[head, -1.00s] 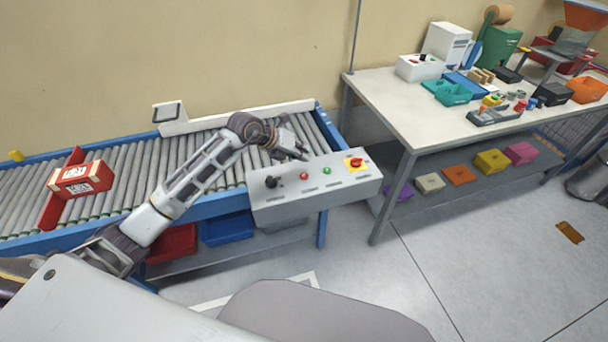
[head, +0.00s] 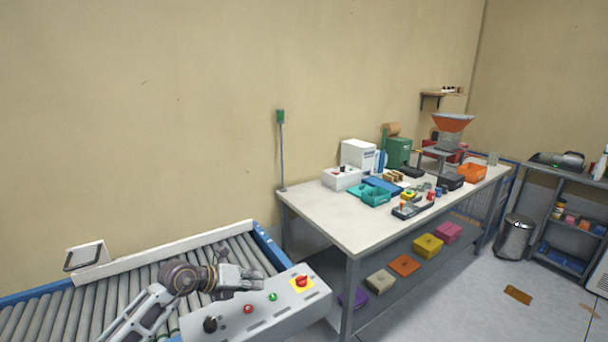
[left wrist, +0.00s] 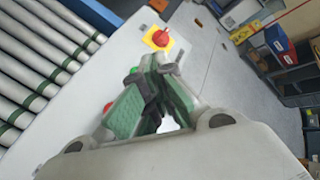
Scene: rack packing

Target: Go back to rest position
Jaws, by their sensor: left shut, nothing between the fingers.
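My left gripper (head: 250,281) is over the control box (head: 262,316) at the end of the roller conveyor (head: 50,309). The box carries a black knob (head: 210,324), a red button (head: 248,308), a green button (head: 273,297) and a red emergency knob on a yellow plate (head: 301,282). In the left wrist view the gripper's fingers (left wrist: 160,100) are closed together with nothing between them. The red emergency knob (left wrist: 162,38) shows just beyond them. I cannot tell whether the fingers touch the box. My right gripper is out of view.
A white worktable (head: 335,222) with bins and machines stands right of the conveyor. A trash can (head: 515,237) and a shelf rack (head: 565,220) stand far right. Floor in front of them looks mostly clear.

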